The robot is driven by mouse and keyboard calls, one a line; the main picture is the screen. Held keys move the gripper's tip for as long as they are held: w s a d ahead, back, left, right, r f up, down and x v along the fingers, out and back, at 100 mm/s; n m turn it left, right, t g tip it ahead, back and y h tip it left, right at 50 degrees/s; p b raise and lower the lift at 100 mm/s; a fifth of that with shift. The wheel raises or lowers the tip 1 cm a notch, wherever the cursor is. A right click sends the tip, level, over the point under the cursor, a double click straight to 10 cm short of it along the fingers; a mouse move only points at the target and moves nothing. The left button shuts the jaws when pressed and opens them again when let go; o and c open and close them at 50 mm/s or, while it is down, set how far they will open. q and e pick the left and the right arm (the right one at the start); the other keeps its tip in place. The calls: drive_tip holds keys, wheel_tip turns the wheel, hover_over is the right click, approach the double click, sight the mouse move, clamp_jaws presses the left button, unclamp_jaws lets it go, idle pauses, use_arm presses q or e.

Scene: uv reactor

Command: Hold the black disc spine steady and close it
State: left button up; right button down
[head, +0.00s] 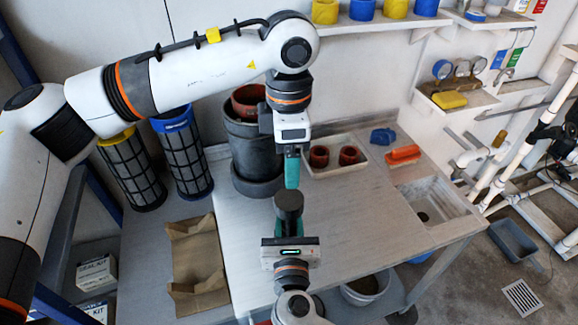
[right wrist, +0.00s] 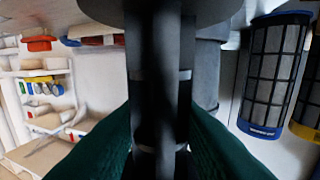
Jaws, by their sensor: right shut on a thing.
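The black disc spine (head: 289,203) shows its round dark top in the head view, over the front of the bench. My right gripper (head: 292,230) comes from below and is shut on it. In the right wrist view the dark spine shaft (right wrist: 158,60), with pale bands, runs between the two green fingers of my right gripper (right wrist: 160,150). A dark disc (right wrist: 160,8) crosses the top of that view. My left gripper (head: 292,182) points down just above the disc top, with a small apparent gap. Its teal fingers overlap from this side, so their opening is hidden.
A dark grey cylinder housing (head: 252,155) stands behind my left gripper. A white tray (head: 331,171) holds two reddish-brown rings. An orange brush (head: 403,154), a blue item (head: 382,136) and a sink (head: 428,205) lie right. Brown paper (head: 195,255) lies left. The bench's middle right is clear.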

use_arm(q)
drive_tip(key=shift+r, duration=0.1)
use_arm(e)
drive_tip(key=c, duration=1)
unclamp_jaws()
use_arm(q)
wheel_tip(320, 180, down, 2)
drive_tip(key=shift+f+b, duration=0.25)
drive_tip(key=shift+b, duration=1)
use_arm(e)
drive_tip(key=s, duration=1.2)
drive_tip(key=shift+d, duration=0.25)
